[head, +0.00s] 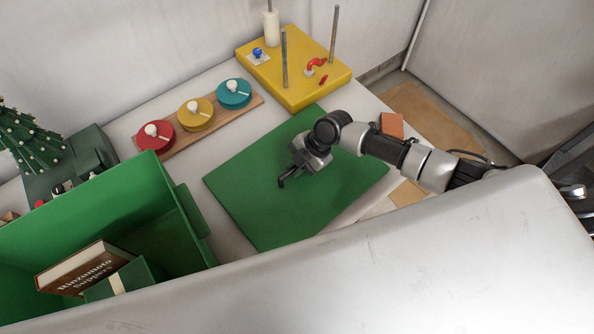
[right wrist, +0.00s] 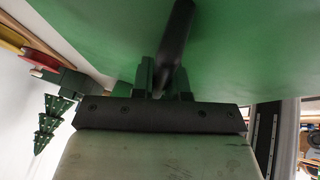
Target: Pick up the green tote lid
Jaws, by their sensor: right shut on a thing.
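The green tote lid (head: 245,190) is a flat board in the middle of the head view, right of the green tote (head: 190,225). In the right wrist view the lid (right wrist: 90,35) fills the top, with a dark handle (right wrist: 176,45) between my fingers. My right gripper (head: 284,180) is over the lid's middle, shut on this handle; its fingers also show in the wrist view (right wrist: 162,85). I cannot tell whether the lid rests on the table or hangs just above it. My left gripper is not in view.
The tote holds a brown book (head: 85,268) and a green box (head: 125,280). A wooden board with red, yellow and teal discs (head: 234,93) lies behind the lid. A yellow base with upright rods (head: 295,88) stands farther back. A small tree (head: 30,140) is at left.

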